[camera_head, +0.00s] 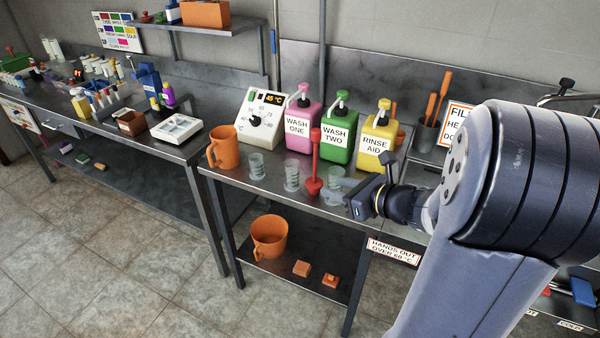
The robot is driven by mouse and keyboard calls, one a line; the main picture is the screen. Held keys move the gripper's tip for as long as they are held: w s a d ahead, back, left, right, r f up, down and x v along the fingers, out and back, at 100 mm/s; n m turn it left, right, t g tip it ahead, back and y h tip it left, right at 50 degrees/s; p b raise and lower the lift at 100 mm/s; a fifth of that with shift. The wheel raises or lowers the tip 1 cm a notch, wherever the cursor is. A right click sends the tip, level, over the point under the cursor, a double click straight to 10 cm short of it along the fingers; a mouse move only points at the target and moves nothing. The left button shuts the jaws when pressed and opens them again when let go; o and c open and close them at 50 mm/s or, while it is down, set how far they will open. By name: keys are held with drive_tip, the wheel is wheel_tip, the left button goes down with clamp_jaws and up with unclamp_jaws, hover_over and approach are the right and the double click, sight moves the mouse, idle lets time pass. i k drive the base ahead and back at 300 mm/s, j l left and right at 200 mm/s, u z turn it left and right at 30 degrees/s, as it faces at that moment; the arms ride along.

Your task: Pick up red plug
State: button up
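A red plug (314,186), with a tall red stem and a wide base, appears to stand upright on the metal bench (270,186) among clear glasses. My gripper (366,190) is just to the right of it in the picture, black and seen from the side. No contact between them shows, and the depth gap is hard to judge. Nothing is visibly held. The fingers are dark and small, so I cannot tell how far apart they are.
Clear glasses (291,175) stand close around the plug. Pink (299,130), green (336,143) and yellow (376,146) pump bottles stand behind it. An orange jug (224,148) and a white dial box (262,118) are to the left.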

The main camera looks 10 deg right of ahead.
sight(314, 184)
drive_tip(key=i+j+z, duration=0.1)
drive_tip(key=j, duration=0.2)
drive_tip(key=i+j, duration=0.2)
drive_tip(key=i+j+z, duration=0.15)
drive_tip(key=j, duration=0.25)
drive_tip(key=i+j+z, duration=0.1)
drive_tip(key=j, duration=0.25)
drive_tip(key=i+j+z, duration=0.1)
drive_tip(key=j, duration=0.2)
drive_tip(key=z, duration=0.8)
